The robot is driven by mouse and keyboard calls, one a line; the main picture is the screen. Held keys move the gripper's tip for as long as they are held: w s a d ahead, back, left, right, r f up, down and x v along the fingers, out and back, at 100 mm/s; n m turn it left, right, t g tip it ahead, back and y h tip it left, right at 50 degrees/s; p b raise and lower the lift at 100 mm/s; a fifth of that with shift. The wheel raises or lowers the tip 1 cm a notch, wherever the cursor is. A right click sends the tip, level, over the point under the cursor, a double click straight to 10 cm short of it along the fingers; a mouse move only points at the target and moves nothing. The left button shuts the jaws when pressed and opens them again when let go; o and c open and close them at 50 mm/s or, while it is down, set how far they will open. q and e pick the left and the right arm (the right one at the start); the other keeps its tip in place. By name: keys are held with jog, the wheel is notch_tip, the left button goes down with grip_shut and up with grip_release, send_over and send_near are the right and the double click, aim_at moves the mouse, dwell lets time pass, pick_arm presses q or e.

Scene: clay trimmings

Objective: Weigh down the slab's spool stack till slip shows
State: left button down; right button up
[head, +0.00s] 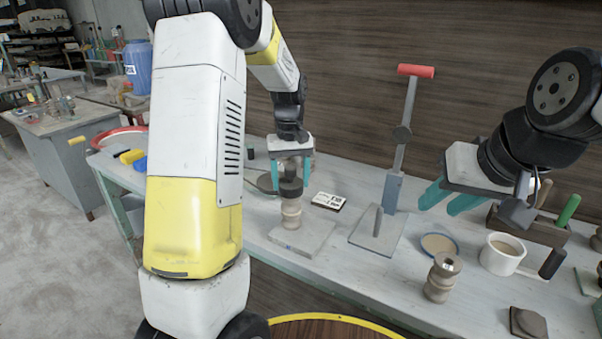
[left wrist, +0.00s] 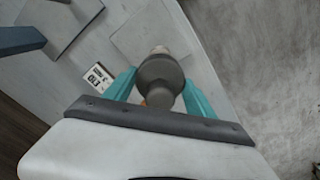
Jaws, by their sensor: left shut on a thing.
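A tan spool stack (head: 291,214) stands upright on a grey slab (head: 318,236) on the bench. A dark grey weight (head: 291,187) sits at its top, seemingly touching it. My left gripper (head: 291,178) is shut on the weight from above. In the left wrist view the rounded weight (left wrist: 160,80) lies between the teal fingers, with the spool's pale end just beyond it and the slab (left wrist: 150,30) behind. No slip can be made out at the slab. My right gripper (head: 449,198) hangs empty over the bench at right, its fingers apart.
A lever tool with a red handle (head: 416,71) stands on a plate right of the slab. A printed card (head: 327,201) lies between them.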

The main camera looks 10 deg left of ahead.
aim_at(290, 166)
dwell(0.3)
pick_arm(q)
jog(key=shift+c, duration=1.2)
grip_release()
jog(key=shift+f, duration=0.1)
notch_tip(290, 166, up, 8)
jog(key=shift+f, duration=0.2)
jog(key=s+d+r+m+t+h, duration=0.1)
jog(key=s+r+m+t, duration=0.1)
jog(key=s, duration=1)
jog(key=s+d+r+m+t+h, duration=0.1)
jog(key=s+r+t, duration=0.3)
jog(key=s, duration=0.8)
jog(key=shift+s+r+m, duration=0.15)
jog(key=shift+r+m, duration=0.1)
jog(key=shift+m, duration=0.65)
jog(key=shift+d, duration=0.1)
